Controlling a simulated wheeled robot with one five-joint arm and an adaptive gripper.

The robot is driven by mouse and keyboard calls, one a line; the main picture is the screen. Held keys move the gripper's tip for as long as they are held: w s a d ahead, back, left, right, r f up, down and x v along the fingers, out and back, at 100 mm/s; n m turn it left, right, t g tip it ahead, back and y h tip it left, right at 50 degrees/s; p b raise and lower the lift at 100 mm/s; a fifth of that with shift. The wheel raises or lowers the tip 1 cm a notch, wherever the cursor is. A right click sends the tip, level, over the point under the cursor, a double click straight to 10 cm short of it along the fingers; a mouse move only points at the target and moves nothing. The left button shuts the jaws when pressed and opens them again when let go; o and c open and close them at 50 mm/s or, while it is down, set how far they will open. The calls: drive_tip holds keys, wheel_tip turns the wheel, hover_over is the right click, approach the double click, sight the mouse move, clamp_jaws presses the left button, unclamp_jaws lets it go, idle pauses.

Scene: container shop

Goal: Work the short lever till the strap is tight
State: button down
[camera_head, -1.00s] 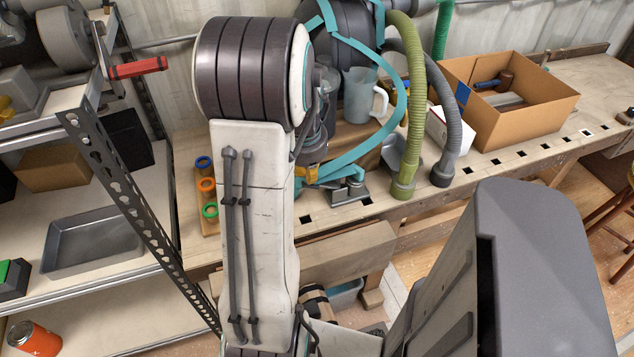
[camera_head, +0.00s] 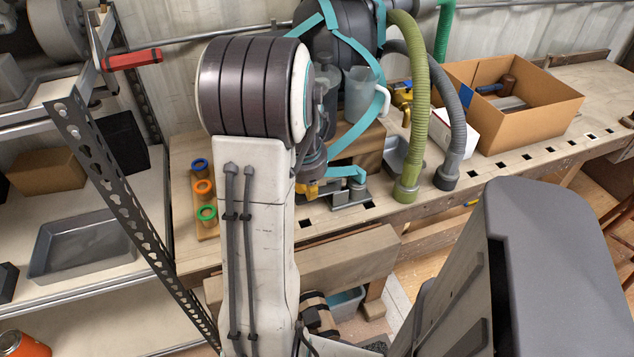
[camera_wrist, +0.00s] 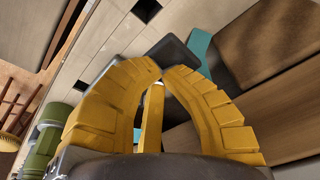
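The teal strap (camera_head: 381,50) runs round the big dark machine (camera_head: 350,35) and hangs in a curve down to the bench. A small grey metal ratchet (camera_head: 348,195) sits on the bench at its lower end, with teal webbing at it. My gripper (camera_head: 307,190) has yellow fingers and is low over the bench, just left of the ratchet. In the wrist view my gripper (camera_wrist: 161,70) has its fingertips curved close together by a dark flat piece (camera_wrist: 180,55), which may be the short lever. I cannot tell whether they grip it. Teal webbing (camera_wrist: 200,45) shows beyond.
A cardboard box (camera_head: 530,110) with tools stands at the right. Green (camera_head: 414,110) and grey (camera_head: 460,140) hoses hang to the bench right of the ratchet. A clear jug (camera_head: 360,92) stands behind it. A block with coloured rings (camera_head: 203,187) lies left. A metal shelf post (camera_head: 110,180) is near.

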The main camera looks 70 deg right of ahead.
drive_tip(key=shift+d+p+v, duration=0.3)
drive_tip(key=shift+p+v, duration=0.6)
drive_tip(key=shift+v, duration=0.25)
drive_tip(key=shift+d+p+v, duration=0.25)
drive_tip(key=shift+p+v, duration=0.7)
drive_tip(key=shift+v, duration=0.25)
drive_tip(key=shift+d+p+v, duration=0.3)
drive_tip(key=shift+p+v, duration=0.6)
drive_tip(key=shift+v, duration=0.25)
drive_tip(key=shift+w+r, duration=0.15)
